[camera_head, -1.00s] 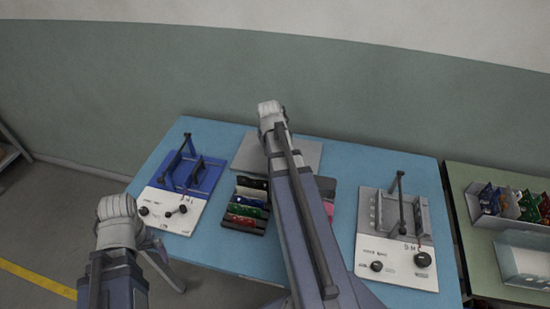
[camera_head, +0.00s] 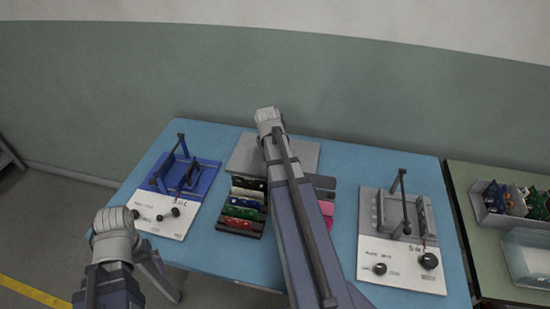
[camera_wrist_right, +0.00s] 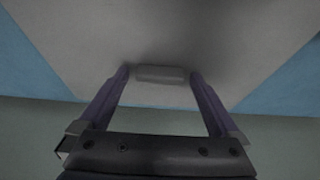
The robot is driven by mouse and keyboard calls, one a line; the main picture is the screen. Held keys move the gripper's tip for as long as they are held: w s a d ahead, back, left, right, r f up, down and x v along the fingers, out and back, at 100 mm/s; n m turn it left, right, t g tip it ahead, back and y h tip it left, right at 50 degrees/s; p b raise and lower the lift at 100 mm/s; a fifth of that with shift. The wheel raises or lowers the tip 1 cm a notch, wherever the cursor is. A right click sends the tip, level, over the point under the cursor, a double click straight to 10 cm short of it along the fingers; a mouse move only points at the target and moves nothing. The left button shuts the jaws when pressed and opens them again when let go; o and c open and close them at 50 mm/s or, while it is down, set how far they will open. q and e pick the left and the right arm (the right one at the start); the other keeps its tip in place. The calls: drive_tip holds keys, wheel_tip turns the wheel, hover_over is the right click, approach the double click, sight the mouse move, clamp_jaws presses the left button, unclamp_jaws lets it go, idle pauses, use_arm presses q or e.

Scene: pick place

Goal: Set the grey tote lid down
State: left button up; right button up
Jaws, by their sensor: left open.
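The flat grey tote lid (camera_head: 300,155) lies behind the rack of coloured items on the blue table. Whether it bears fully on the table is hard to see. My right wrist is over the lid, and its fingers are hidden in the head view. In the right wrist view, the two fingers of my right gripper (camera_wrist_right: 160,78) stand on either side of the lid's raised grip (camera_wrist_right: 160,73). Whether they press on it is unclear. The lid (camera_wrist_right: 75,40) fills most of that view. My left gripper (camera_head: 116,222) is open and empty at the table's front left; its fingertips are barely visible.
A dark rack with coloured items (camera_head: 240,210) stands in front of the lid, partly behind my right arm. A blue fixture (camera_head: 180,178) is at left and a grey fixture (camera_head: 405,225) at right. A green table (camera_head: 480,245) with bins adjoins on the right.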

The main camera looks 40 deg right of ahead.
drive_tip(key=c, duration=1.4)
wheel_tip(320, 180, up, 10)
drive_tip(key=p, duration=1)
drive_tip(key=shift+w, duration=0.1)
